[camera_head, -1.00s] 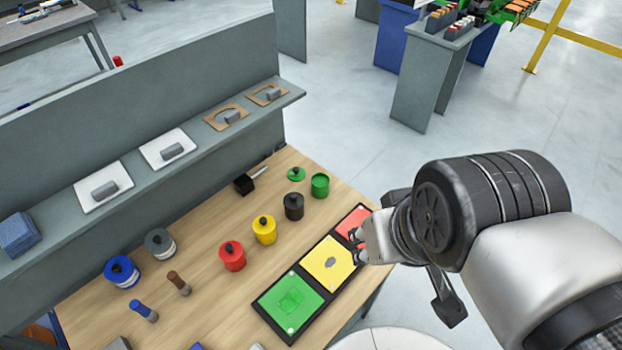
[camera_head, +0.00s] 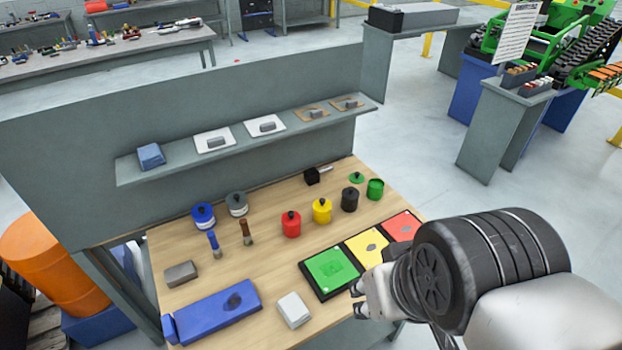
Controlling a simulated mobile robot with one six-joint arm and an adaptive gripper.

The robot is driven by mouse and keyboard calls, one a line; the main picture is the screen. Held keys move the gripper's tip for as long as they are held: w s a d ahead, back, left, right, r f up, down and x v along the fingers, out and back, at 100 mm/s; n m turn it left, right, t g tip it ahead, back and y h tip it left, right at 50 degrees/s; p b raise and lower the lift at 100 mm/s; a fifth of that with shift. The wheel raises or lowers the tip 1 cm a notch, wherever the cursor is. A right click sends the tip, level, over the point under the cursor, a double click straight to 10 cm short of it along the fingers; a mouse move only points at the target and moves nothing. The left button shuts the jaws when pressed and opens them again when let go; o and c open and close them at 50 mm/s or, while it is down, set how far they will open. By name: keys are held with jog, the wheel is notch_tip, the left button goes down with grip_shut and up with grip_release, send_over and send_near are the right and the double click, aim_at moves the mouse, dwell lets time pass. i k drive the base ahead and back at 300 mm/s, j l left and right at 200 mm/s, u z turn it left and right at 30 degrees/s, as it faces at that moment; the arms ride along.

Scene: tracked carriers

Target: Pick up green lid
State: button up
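The green lid (camera_head: 357,177) is a small flat disc with a dark knob. It lies on the wooden table near its back right part, just left of and behind the green canister (camera_head: 375,189). The green canister stands upright and looks open at the top. My gripper (camera_head: 357,299) is at the table's front edge, close to the coloured tray, well in front of the lid and apart from it. Its light fingers are small and partly hidden by my arm, so their opening cannot be made out.
Black (camera_head: 349,199), yellow (camera_head: 322,210) and red (camera_head: 291,224) canisters stand left of the green one. The tray with green, yellow and red panels (camera_head: 331,267) lies in front. A grey shelf (camera_head: 180,160) runs behind the table.

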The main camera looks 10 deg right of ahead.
aim_at(356, 178)
jog(key=i+l+u, duration=0.1)
jog(key=l+u, duration=0.35)
jog(key=i+l+u, duration=0.1)
jog(key=l+u, duration=0.15)
jog(key=u, duration=0.25)
jog(key=l+u, duration=0.45)
jog(key=l, duration=0.95)
jog(key=k+l, duration=0.15)
jog(key=l, duration=1.75)
jog(key=i+l, duration=0.25)
jog(key=i, duration=0.1)
